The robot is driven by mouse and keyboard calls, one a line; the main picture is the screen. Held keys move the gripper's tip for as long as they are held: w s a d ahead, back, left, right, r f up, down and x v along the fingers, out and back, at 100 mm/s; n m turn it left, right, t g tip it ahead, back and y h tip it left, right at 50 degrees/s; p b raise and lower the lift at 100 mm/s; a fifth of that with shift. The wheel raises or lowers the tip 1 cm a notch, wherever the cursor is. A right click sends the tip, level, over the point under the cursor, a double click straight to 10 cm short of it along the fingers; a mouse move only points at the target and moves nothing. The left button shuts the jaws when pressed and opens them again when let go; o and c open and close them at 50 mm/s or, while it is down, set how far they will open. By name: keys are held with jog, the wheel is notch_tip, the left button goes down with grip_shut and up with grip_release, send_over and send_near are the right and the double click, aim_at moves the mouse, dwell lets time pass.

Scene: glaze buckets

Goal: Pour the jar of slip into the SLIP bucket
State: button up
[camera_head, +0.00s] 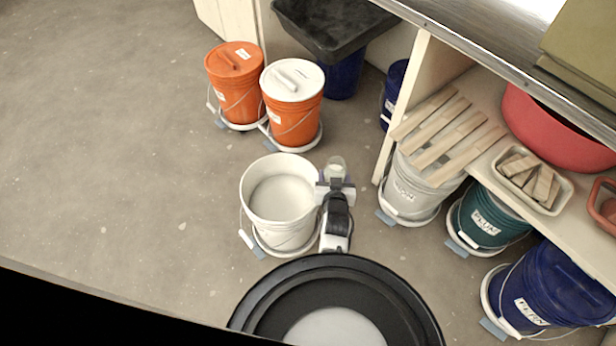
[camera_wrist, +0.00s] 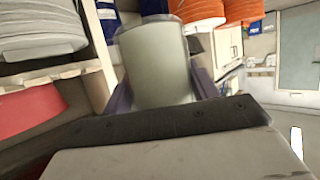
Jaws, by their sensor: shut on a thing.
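My gripper (camera_head: 336,184) is shut on a clear jar (camera_head: 336,165), just right of an open white bucket (camera_head: 283,228). In the wrist view the jar (camera_wrist: 160,68) stands between the purple fingers and holds pale grey-green slip. The white bucket has pale content inside and sits on a white wheeled base on the floor. I see no readable label on its visible side. The jar is beside the bucket's right rim in the head view; its exact height and tilt are hard to tell.
Two lidded orange buckets (camera_head: 235,85) (camera_head: 293,112) stand behind. At right, a shelf with wooden slats (camera_head: 440,135), a red bowl (camera_head: 540,130) and a tray of wooden blocks (camera_head: 560,195) overhangs grey, green (camera_head: 485,222) and blue (camera_head: 550,290) buckets. The floor at left is clear.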

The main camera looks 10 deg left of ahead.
jog(key=w+a+f+n+g+y+b, duration=0.1)
jog(key=a+f+n+g+y+b, duration=0.1)
jog(key=a+n+y+b, duration=0.6)
notch_tip(320, 180, down, 7)
jog(key=d+n+g+h+p, duration=0.2)
jog(key=n+g+h+p, duration=0.1)
jog(key=h+p, duration=0.9)
jog(key=n+h, duration=0.1)
jog(key=h, duration=0.3)
jog(key=shift+s+d+n, duration=0.15)
jog(key=shift+s+n, duration=0.1)
jog(key=shift+n, duration=0.05)
dwell(1.1)
